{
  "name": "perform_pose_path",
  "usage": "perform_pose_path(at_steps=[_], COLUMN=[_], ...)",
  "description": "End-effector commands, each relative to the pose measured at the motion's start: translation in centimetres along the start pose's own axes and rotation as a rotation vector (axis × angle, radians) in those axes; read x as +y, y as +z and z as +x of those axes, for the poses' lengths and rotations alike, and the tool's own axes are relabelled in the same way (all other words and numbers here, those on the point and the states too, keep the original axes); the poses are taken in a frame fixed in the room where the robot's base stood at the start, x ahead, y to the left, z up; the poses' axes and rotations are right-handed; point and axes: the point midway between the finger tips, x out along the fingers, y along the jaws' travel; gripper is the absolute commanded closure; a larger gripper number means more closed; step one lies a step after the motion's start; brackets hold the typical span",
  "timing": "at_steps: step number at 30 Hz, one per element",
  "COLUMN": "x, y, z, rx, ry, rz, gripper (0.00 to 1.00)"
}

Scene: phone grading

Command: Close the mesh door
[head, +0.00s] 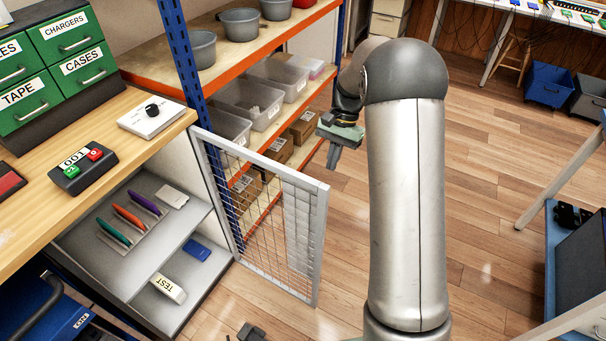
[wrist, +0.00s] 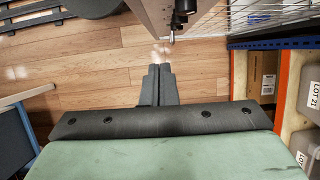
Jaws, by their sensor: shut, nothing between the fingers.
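The mesh door (head: 318,245) has a light grey frame, wire mesh and a solid slatted strip near its free edge. It stands open in the head view, swung out from the grey cabinet (head: 211,216). The cabinet's open front shows shelves inside. My gripper (head: 332,160) is beyond the door's upper free corner, apart from it in the picture. In the wrist view its dark fingers (wrist: 157,86) are together and empty above the floor. Wire mesh (wrist: 262,17) shows at the top right there, beside a grey-brown panel whose identity I cannot tell.
A blue and orange rack (head: 292,130) with bins (head: 250,100) and cartons stands behind the door. A worktop (head: 112,145) with green drawers is at left. A blue cart (head: 568,262) stands at right. Wood floor (head: 490,200) is open between.

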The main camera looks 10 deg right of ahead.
Motion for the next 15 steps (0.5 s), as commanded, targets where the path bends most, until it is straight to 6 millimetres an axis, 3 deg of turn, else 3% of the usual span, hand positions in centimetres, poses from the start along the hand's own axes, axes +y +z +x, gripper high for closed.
perform_pose_path(at_steps=[5,15], x=[-0.1,-0.1], y=[-0.3,-0.1], z=[1.0,7.8], rx=[-0.007,-0.009], ry=[0.0,0.002], rz=[0.012,0.01], gripper=[1.0,1.0])
